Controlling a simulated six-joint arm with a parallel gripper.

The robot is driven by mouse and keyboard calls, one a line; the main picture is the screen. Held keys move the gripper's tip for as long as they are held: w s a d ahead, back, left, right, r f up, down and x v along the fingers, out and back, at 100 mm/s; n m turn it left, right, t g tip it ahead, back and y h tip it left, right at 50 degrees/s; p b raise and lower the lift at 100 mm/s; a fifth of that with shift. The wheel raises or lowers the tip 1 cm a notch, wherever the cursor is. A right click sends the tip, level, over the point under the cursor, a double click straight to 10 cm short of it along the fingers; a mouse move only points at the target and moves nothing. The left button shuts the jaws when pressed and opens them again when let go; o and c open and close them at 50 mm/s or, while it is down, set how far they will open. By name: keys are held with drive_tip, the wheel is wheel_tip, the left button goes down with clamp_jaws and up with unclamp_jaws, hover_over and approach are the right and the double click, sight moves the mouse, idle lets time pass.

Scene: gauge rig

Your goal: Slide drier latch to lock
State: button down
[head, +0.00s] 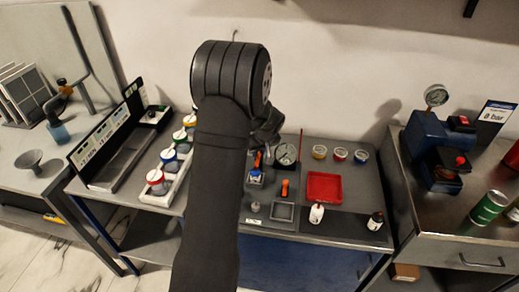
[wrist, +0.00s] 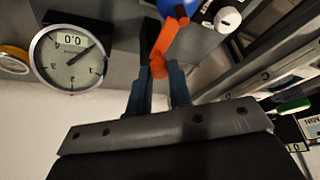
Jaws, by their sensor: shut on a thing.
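An orange lever (wrist: 163,44), which may be the drier latch, stands between my fingers in the wrist view. My gripper (wrist: 158,74) is shut on its near end. The lever's far end meets a round blue part (wrist: 178,8) at the top edge. In the head view my arm hides most of the gripper. A small orange piece (head: 258,159) shows just past it, above a blue and white fitting (head: 255,177). I cannot read any lock mark.
A round gauge (wrist: 70,57) reading 0.0 is left of the lever in the wrist view. In the head view, a second orange handle (head: 284,188), a red tray (head: 324,187) and small bottles (head: 317,213) stand to the right. A rack of coloured-lid jars (head: 157,181) is left.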

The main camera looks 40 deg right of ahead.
drive_tip(key=shift+s+a+f, duration=0.1)
drive_tip(key=shift+a, duration=0.05)
drive_tip(key=c, duration=1.3)
unclamp_jaws()
drive_tip(key=v, duration=1.7)
drive_tip(key=shift+r, duration=0.35)
